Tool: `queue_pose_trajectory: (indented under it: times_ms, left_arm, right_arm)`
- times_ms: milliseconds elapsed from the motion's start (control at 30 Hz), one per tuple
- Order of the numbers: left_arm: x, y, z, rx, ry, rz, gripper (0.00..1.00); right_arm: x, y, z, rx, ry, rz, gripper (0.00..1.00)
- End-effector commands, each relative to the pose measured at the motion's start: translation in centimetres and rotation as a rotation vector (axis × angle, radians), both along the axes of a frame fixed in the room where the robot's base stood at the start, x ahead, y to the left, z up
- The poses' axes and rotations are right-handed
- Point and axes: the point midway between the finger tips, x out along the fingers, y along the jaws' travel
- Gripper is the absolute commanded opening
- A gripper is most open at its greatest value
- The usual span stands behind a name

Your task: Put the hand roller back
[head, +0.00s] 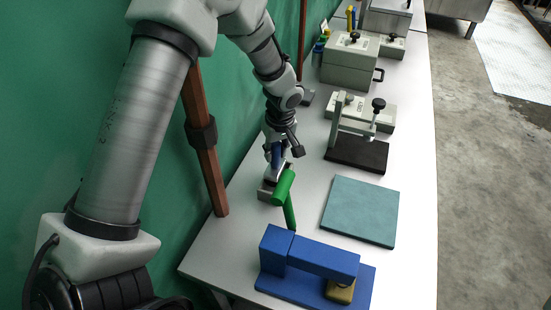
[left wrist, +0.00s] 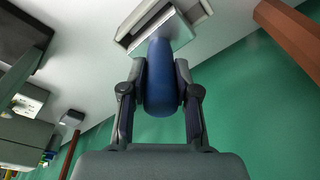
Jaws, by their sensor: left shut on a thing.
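My left gripper (head: 273,147) is at the left side of the white table. It is shut on a blue rounded handle (left wrist: 160,85), which I take to be the hand roller's; the handle also shows between the fingers in the head view (head: 277,157). Just beyond the handle's far end is a grey box-like piece (left wrist: 176,24), low at the table's left edge in the head view (head: 266,193). I cannot tell whether it is part of the roller or a holder, nor whether they touch. My right gripper is not in view.
A green mallet-like thing (head: 284,187) is right beside the gripper. A blue press (head: 318,262) stands at the near end, a teal mat (head: 361,211) to the right, and a black-based stand (head: 357,153) behind. Grey boxes (head: 350,62) stand farther back. A brown post (head: 203,150) is at the left.

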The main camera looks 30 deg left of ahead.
Motion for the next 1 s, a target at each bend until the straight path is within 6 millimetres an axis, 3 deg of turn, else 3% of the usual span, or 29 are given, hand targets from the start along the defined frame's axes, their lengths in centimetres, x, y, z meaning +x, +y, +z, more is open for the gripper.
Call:
queue_pose_trajectory:
  times_ms: [200,500,533,600,1000]
  left_arm:
    - [0.0,0.0,-3.0,0.001,0.002,-0.002,0.0]
    - [0.0,0.0,-3.5,0.0,0.0,-0.001,0.0]
    - [0.0,0.0,-3.4,0.001,0.001,-0.001,0.37]
    - [0.0,0.0,-3.3,0.001,0.001,-0.001,0.55]
    - [0.1,-0.1,-2.4,0.001,-0.003,-0.001,0.55]
  right_arm:
    - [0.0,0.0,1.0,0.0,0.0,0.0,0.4]
    - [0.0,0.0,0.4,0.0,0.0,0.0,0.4]
    - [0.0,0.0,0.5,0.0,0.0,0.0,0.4]
    - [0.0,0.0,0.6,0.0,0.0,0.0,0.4]
    - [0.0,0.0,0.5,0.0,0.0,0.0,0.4]
